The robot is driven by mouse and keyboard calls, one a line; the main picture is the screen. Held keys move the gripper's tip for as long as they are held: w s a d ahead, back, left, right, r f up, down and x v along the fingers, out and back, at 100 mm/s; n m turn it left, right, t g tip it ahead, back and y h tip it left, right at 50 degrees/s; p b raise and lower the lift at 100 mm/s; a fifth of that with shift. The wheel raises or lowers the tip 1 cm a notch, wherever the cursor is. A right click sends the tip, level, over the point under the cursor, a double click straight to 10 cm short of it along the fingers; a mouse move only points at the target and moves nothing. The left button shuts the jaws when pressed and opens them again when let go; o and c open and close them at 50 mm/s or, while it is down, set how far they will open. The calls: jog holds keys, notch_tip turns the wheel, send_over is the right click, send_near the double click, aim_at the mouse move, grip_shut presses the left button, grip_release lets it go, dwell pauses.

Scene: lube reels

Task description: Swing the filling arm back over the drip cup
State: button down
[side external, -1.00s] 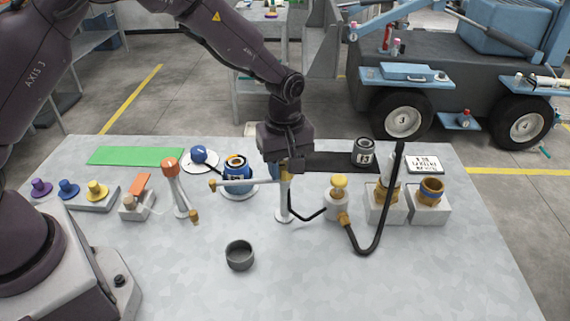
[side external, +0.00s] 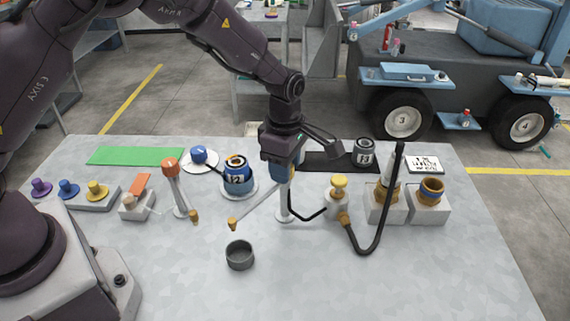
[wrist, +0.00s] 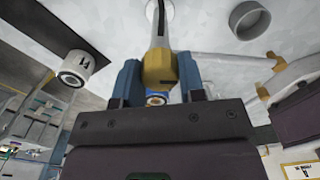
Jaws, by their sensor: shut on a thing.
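The white filling arm (side external: 256,203) is carried by an upright post (side external: 284,205) and points to the front left. Its yellow nozzle (side external: 232,224) is just behind and left of the grey drip cup (side external: 240,255) in the side view, not clearly over it. The cup, open and empty-looking, also shows in the wrist view (wrist: 249,20). My gripper (side external: 284,172) is at the top of the post. In the wrist view its blue fingers (wrist: 159,72) are shut on a yellow part (wrist: 157,66) there. The gripper hides the arm's inner end.
A yellow-capped fitting (side external: 338,195) and black hose (side external: 376,238) are right. The front of the table is clear.

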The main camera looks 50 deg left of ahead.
jog(key=shift+n, duration=0.3)
dwell(0.4)
jog(key=c, duration=0.7)
grip_release()
jog(key=shift+r, duration=0.1)
notch_tip(320, 180, up, 13)
